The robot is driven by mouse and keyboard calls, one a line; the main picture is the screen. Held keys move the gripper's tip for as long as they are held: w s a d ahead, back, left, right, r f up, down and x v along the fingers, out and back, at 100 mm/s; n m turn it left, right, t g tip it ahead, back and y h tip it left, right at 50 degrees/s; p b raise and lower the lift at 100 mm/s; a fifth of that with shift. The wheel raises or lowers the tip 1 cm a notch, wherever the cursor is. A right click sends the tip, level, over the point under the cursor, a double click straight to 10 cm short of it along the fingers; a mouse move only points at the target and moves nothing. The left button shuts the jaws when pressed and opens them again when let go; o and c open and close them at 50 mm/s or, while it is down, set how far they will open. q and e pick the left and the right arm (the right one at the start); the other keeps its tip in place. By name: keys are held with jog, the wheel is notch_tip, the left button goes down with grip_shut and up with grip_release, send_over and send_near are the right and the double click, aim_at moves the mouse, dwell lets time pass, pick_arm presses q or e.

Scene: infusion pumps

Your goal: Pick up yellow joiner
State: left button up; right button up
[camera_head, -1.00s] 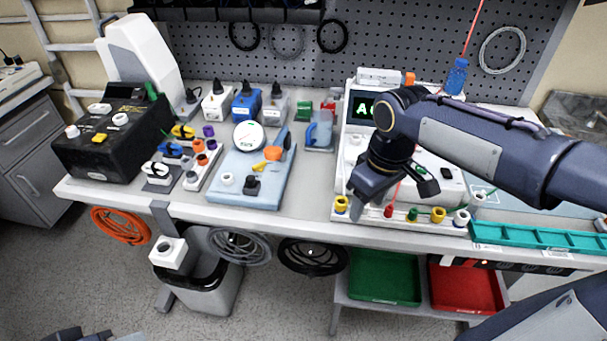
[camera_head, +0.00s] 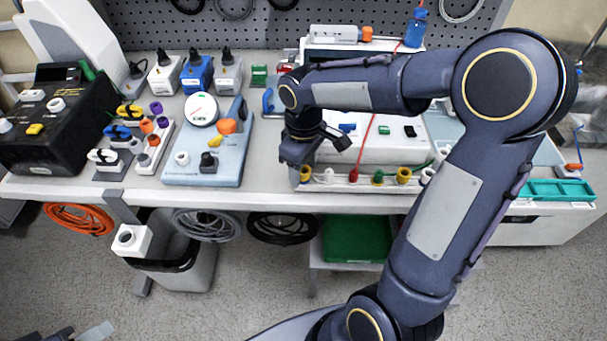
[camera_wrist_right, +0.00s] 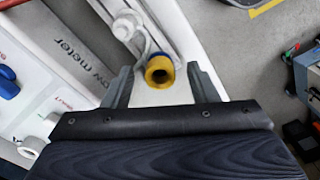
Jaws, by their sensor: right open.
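A yellow joiner (camera_head: 305,173) is at the left end of a row of coloured joiners on the white pump's front rail. In the right wrist view this joiner (camera_wrist_right: 160,70) shows as a yellow ring with a dark hole, between the two open fingers. My right gripper (camera_wrist_right: 161,85) is open and empty, with a gap to the joiner on each side. In the head view my right gripper (camera_head: 309,160) is just above that end of the row and partly covers the joiner. A grey tip of what looks like my left gripper (camera_head: 85,333) shows at the bottom left edge.
A white joiner (camera_head: 329,175) stands beside the yellow one, then a red (camera_head: 353,174), a green (camera_head: 378,177) and another yellow one (camera_head: 403,175). A light-blue pump (camera_head: 205,168) stands to the left. The bench edge is close in front.

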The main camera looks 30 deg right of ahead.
jog(key=c, duration=1)
jog(key=shift+c, duration=0.2)
jog(key=shift+r, duration=0.15)
